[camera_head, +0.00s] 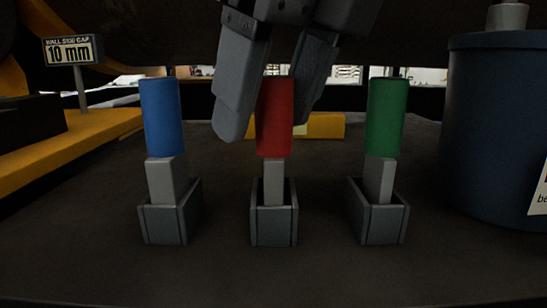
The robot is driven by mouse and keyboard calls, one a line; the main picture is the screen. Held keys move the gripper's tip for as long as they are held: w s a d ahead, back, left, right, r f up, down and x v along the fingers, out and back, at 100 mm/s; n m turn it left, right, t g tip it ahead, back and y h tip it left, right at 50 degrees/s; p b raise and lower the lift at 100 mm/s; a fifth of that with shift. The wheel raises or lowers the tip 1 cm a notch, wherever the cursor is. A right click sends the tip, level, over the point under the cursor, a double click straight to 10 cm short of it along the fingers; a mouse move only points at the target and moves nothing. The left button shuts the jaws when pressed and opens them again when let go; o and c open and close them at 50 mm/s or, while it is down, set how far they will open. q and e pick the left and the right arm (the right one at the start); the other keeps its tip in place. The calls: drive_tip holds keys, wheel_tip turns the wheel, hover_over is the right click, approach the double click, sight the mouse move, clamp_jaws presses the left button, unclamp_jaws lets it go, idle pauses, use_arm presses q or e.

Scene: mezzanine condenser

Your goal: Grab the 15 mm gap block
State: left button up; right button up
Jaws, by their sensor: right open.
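Three gap blocks stand upright in a row, each in its own small grey holder, with a grey lower part and a coloured upper part. The blue block (161,118) is left, the red block (274,122) is in the middle, and the green block (385,120) is right. I see no size mark on any block, so I cannot tell which is 15 mm. My right gripper (268,130) comes from above, open, with its fingers on either side of the red block's upper part. The left finger partly overlaps the red block's edge; contact cannot be told. My left gripper is not in view.
A sign reading "WALL SIDE CAP 10 mm" (73,50) stands on a yellow ledge (80,146) at left. A large dark blue drum (490,130) stands at right. A yellow piece (325,125) lies behind the red block. The surface in front of the holders is clear.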

drive_tip(key=shift+w+a+f, duration=0.15)
drive_tip(key=shift+w+f, duration=0.05)
drive_tip(key=shift+f, duration=0.35)
drive_tip(key=shift+r, duration=0.1)
clamp_jaws()
